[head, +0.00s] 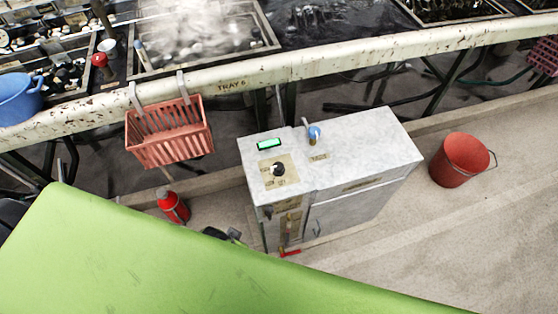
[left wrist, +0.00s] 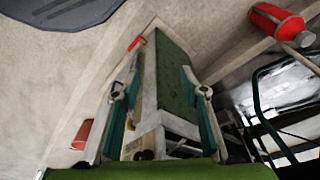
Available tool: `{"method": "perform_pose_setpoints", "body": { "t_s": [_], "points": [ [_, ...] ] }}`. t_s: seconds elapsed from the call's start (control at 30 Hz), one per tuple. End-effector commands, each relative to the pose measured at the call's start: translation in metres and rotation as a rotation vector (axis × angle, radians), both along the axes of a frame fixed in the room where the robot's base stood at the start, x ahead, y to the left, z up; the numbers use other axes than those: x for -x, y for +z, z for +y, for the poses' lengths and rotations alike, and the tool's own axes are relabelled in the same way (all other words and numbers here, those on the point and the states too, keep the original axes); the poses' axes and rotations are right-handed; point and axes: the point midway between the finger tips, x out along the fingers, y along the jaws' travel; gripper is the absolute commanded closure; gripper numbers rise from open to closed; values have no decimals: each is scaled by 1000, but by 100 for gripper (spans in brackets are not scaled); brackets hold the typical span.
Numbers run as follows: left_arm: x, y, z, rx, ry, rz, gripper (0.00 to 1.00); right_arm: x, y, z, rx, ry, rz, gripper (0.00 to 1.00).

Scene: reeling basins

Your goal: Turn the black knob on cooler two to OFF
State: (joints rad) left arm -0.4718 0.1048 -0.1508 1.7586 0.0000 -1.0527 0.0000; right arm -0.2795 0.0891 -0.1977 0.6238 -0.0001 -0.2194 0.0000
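The grey-white cooler cabinet (head: 365,145) stands on the floor in the middle of the head view. Its black knob (head: 278,169) sits on a tan label plate on the top, below a lit green display (head: 269,144). The plate's words and the knob's setting are too small to read. My left gripper's two fingers (left wrist: 160,68) are spread apart in the left wrist view, with a dark green panel (left wrist: 175,75) beyond the gap. I see nothing held between them. In the head view only small dark parts show near the green edge, short of the cabinet. My right gripper is not in view.
A blue-topped fitting (head: 314,133) rises from the cabinet top near the knob. A salmon basket (head: 170,135) hangs from the tray rail (head: 330,60) behind. A red bucket (head: 460,160) stands right, a red bottle-like object (head: 173,207) left. Floor at lower right is clear.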

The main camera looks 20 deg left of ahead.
Motion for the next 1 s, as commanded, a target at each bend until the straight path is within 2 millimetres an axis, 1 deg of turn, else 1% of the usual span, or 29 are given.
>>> {"method": "perform_pose_setpoints", "body": {
  "t_s": [0.03,0.1,0.3,0.37,0.43,0.47,0.5,0.6,0.7,0.87,1.0],
  "points": [
    [-5,21,-1,2,1,-13,60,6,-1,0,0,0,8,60],
    [-11,47,-1,3,1,-24,60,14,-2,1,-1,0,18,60],
    [-20,111,-6,12,-19,-52,60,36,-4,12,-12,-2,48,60],
    [-24,129,-10,18,-37,-63,60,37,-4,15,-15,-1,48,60],
    [-29,151,-17,27,-75,-78,60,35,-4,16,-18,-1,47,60],
    [-33,162,-22,34,-103,-87,60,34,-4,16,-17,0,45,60],
    [-40,177,-33,46,-162,-99,60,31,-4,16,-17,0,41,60],
    [-53,192,-55,65,-299,-111,60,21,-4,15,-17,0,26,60],
    [-66,200,-75,76,-434,-121,60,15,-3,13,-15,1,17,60],
    [-90,208,-104,75,-674,-133,60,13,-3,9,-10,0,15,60],
    [-117,214,-127,48,-939,-135,60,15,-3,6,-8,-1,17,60]
  ]
}}
